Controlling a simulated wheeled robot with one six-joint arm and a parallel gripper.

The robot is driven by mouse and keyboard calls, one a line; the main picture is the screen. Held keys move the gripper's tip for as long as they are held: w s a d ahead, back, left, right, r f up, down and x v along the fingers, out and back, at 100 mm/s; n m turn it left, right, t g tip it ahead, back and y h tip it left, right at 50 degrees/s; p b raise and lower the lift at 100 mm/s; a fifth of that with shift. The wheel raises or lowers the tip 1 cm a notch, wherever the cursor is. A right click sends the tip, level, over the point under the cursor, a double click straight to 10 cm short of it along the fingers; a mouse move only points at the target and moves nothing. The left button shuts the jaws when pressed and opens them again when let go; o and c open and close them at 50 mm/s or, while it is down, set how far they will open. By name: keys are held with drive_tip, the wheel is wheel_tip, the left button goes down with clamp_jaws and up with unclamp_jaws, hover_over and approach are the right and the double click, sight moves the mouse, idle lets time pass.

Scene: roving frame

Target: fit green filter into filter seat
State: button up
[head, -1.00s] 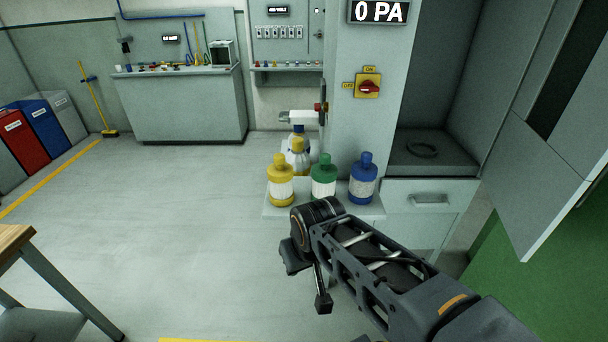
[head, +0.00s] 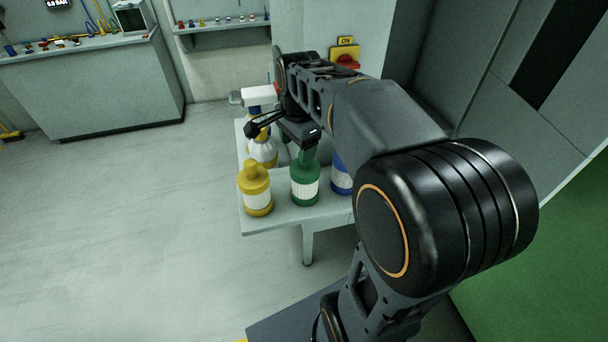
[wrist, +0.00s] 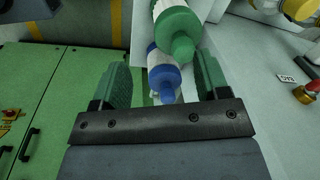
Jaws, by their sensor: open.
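The green filter (head: 305,188) stands upright on the pale shelf, between a yellow filter and a blue filter. It has a white label band. My gripper is just above and behind its cap in the head view, partly hidden by my arm. In the wrist view my gripper (wrist: 162,70) is open with two green-padded fingers. The green filter (wrist: 178,30) shows there beyond the fingertips, near the right finger, and is not held. The blue filter (wrist: 163,76) shows in the gap between the fingers. I cannot make out the filter seat in the current views.
The yellow filter (head: 255,195) and the blue filter (head: 342,178) stand close on either side. A white and yellow bottle (head: 263,150) is behind. A red switch (head: 348,62) is on the column. The floor left of the shelf (head: 285,219) is clear.

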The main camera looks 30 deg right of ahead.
drive_tip(key=w+d+r+m+g+p, duration=0.1)
drive_tip(key=w+d+r+m, duration=0.25)
drive_tip(key=m, duration=0.45)
approach(305, 176)
drive_tip(key=w, duration=0.1)
drive_tip(key=w+d+f, duration=0.1)
drive_tip(key=w, duration=0.1)
drive_tip(key=shift+w+d+f+p, duration=0.25)
drive_tip(key=shift+w+d+p, duration=0.1)
drive_tip(key=shift+d, duration=0.05)
drive_tip(key=shift+f+p, duration=0.5)
drive_tip(key=shift+f, duration=2.2)
drive_tip(key=shift+s, duration=0.1)
clamp_jaws()
